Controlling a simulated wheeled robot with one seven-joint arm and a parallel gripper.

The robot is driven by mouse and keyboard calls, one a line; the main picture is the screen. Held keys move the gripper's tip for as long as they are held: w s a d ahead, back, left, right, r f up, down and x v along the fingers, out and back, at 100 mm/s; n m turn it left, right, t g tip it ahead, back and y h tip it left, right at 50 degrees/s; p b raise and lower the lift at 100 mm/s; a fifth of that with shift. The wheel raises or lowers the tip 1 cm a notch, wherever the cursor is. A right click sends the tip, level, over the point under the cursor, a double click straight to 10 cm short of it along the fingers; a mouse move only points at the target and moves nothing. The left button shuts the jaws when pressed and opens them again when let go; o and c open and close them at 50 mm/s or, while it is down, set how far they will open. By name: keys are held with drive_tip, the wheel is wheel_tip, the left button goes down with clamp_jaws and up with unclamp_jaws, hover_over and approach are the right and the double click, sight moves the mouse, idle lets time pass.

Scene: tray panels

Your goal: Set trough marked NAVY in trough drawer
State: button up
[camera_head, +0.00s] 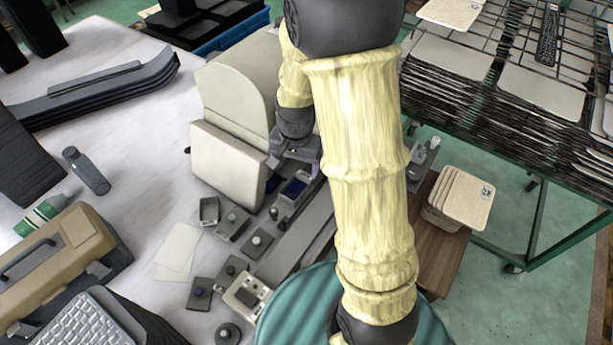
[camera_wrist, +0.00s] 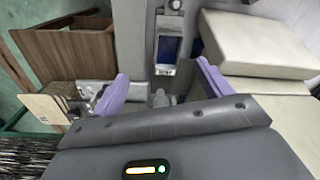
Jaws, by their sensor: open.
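My gripper (camera_wrist: 163,75) is open, its two purple fingers apart with nothing clearly held between them. In the head view my gripper (camera_head: 297,155) is partly hidden by my arm, beside the cream block-shaped machine. A small grey holder with a dark blue inside (camera_head: 295,187) lies just below it; in the wrist view this blue-faced holder (camera_wrist: 167,50) stands ahead between the fingers, apart from them. I cannot read a NAVY mark on it, and cannot tell whether it is the trough. No drawer can be made out with certainty.
The cream machine (camera_head: 228,165) stands close to my gripper. Several small dark knobbed fixtures (camera_head: 257,242) lie on the bench. A stack of cream panels (camera_head: 465,200) is on a brown wooden surface (camera_head: 445,262), near a wire rack (camera_head: 490,110). White bench (camera_head: 125,120) is partly clear at left.

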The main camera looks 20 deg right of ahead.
drive_tip(key=s+r+n+t, duration=0.1)
drive_tip(key=s+r+n, duration=0.5)
drive_tip(key=s, duration=0.4)
drive_tip(key=shift+n+t, duration=0.3)
drive_tip(key=shift+n, duration=0.2)
